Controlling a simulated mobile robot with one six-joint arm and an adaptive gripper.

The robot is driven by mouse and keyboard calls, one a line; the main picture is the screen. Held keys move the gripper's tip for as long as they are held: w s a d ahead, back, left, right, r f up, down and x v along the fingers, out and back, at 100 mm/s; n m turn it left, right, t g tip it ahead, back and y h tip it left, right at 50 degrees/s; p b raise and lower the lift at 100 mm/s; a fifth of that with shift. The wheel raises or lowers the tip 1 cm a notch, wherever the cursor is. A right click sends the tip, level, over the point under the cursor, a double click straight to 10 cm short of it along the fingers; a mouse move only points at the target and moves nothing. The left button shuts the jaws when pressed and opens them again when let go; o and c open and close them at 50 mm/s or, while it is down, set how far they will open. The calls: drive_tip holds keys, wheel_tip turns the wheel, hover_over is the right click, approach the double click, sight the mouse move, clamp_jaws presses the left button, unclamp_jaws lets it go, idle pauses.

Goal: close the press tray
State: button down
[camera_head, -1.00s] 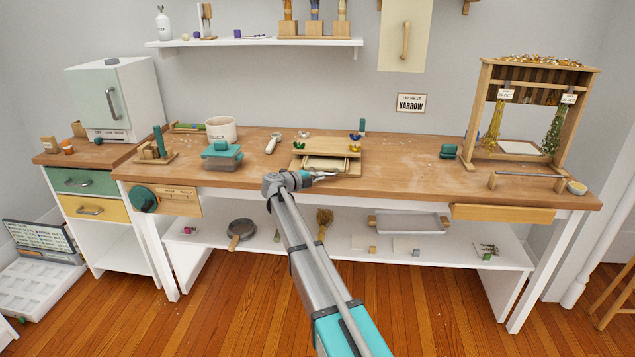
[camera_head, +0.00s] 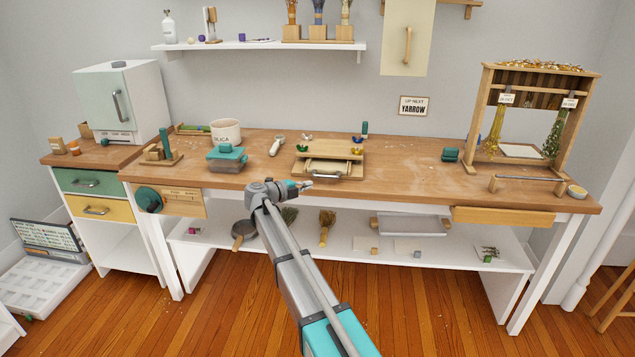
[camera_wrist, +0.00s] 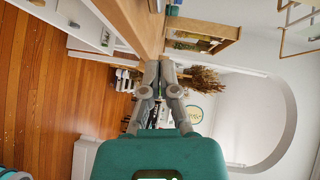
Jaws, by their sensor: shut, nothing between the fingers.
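The wooden press stands at the middle of the bench. Its upper board (camera_head: 330,150) has small coloured wing nuts on it. The press tray (camera_head: 329,165) sticks out from under the board toward the front, its pale inside showing. A grey bar handle (camera_head: 326,175) is on the tray's front. My gripper (camera_head: 307,185) is shut and empty, just left of the handle and near the bench's front edge; I see no clear contact. In the wrist view my gripper (camera_wrist: 158,68) points past the bench edge, and I cannot make out the tray there.
The wooden bench (camera_head: 405,180) is mostly clear to the right of the press. A teal-lidded box (camera_head: 227,160) and a white-handled tool (camera_head: 277,145) stand left of it. A wooden rack (camera_head: 480,110) stands at the right end. A shelf (camera_head: 350,255) below holds several items.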

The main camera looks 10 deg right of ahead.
drive_tip(key=v, duration=0.4)
drive_tip(key=shift+a, duration=0.1)
idle(0.4)
